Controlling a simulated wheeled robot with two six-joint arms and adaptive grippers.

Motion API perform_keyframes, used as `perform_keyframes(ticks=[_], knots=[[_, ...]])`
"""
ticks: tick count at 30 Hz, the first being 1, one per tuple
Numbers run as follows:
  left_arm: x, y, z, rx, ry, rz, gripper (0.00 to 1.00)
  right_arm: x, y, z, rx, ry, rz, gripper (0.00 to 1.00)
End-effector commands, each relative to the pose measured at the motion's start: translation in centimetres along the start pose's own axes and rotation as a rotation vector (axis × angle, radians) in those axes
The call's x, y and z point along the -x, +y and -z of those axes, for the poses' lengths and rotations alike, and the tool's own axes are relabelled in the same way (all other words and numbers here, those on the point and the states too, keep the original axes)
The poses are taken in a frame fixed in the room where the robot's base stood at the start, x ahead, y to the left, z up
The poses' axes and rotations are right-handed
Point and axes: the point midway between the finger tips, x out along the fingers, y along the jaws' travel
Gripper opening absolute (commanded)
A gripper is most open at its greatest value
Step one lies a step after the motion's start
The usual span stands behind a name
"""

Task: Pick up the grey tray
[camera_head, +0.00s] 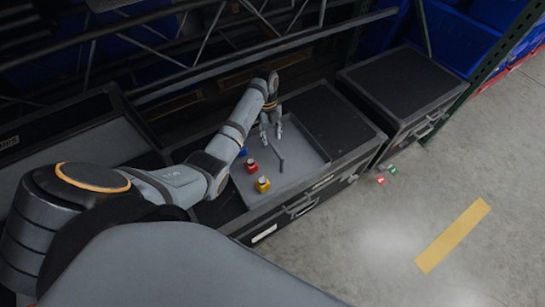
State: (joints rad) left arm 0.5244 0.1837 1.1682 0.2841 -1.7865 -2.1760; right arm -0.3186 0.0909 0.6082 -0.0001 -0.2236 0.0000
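The grey tray (303,163) lies on top of a black case in the middle of the view. A red item (251,166), a yellow item (263,184) and a partly hidden blue item (242,151) stand in its left part. A small upright grey piece (281,157), perhaps a handle, shows near its middle. My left gripper (271,136) points down over the far part of the tray, with its fingers apart and nothing seen between them. I cannot tell whether the fingertips touch the tray. My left arm hides part of the tray's left side. My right gripper is not in view.
The black case (315,198) under the tray has latches on its front. Another black case (420,85) stands to the right, and an open dark case (85,150) to the left. Small red and green items (387,175) lie on the floor. Dark rack bars run behind.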

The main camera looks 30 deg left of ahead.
Motion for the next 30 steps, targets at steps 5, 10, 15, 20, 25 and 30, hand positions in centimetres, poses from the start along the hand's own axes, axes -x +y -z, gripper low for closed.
perform_keyframes(ticks=[5,10,15,20,25,30], knots=[[-1.0,0.0,0.3,0.0,0.003,-0.001,0.4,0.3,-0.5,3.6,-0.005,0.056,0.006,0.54],[-4.1,0.1,0.5,0.001,0.001,0.0,0.4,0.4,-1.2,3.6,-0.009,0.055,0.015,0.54],[-5.2,0.0,0.5,0.0,-0.001,0.001,0.4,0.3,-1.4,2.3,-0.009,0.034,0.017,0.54],[-5.2,0.0,0.5,0.0,-0.001,0.001,0.4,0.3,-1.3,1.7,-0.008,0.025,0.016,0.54],[-5.2,0.0,0.5,0.0,-0.001,0.001,0.18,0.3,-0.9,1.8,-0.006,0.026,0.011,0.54],[-5.2,0.0,0.5,0.0,-0.001,0.001,0.0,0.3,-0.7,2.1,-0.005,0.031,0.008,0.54]])
